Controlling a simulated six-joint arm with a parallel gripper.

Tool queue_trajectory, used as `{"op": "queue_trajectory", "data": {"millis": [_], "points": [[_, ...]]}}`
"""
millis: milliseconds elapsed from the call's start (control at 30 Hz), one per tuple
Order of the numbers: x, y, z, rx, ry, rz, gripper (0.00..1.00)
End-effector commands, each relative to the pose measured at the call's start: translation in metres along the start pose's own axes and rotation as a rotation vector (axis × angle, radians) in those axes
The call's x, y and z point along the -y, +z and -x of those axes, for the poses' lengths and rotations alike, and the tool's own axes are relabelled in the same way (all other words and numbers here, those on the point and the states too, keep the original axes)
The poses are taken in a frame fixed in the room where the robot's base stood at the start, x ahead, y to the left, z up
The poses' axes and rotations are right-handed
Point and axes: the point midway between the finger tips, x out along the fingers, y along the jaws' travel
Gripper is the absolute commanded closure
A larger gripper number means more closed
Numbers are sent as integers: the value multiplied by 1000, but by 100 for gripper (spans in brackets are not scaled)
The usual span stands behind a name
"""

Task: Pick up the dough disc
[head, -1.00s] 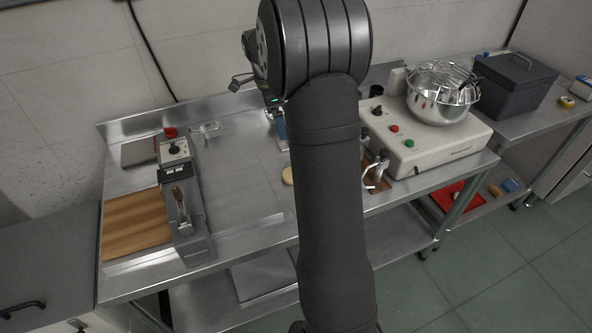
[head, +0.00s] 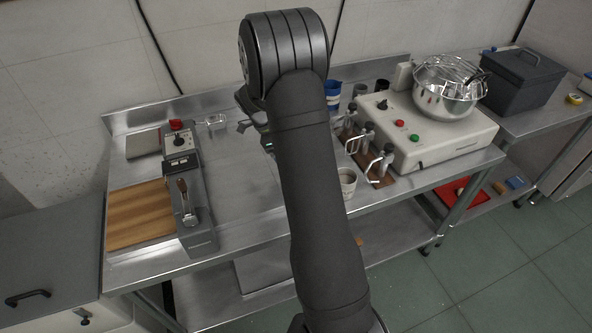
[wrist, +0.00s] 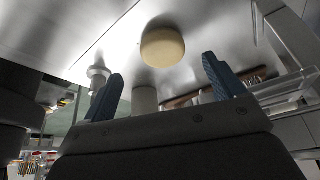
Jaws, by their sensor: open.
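The dough disc (wrist: 162,47) is pale yellow and round, and lies on the steel surface in the wrist view. It shows beyond my gripper (wrist: 162,68), roughly centred between the two blue fingertips. The fingers are wide apart with nothing between them, and a gap seems to separate them from the disc. In the head view my arm hides the disc and most of my gripper.
On the steel table (head: 236,185), a grey device with a wooden board (head: 140,213) stands left. A white cup (head: 347,183), several handled tools (head: 370,150) and a control box (head: 430,135) with a metal bowl (head: 445,98) stand right. The middle-left tabletop is clear.

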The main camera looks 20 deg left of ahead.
Motion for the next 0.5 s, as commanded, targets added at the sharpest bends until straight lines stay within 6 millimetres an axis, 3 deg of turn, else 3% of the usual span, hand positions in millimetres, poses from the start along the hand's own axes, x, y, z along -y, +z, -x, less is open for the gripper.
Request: {"op": "queue_trajectory", "data": {"millis": [267,500], "points": [[1,-1,-17,1,1,-1,13],[3,-3,-52,0,3,1,13]]}}
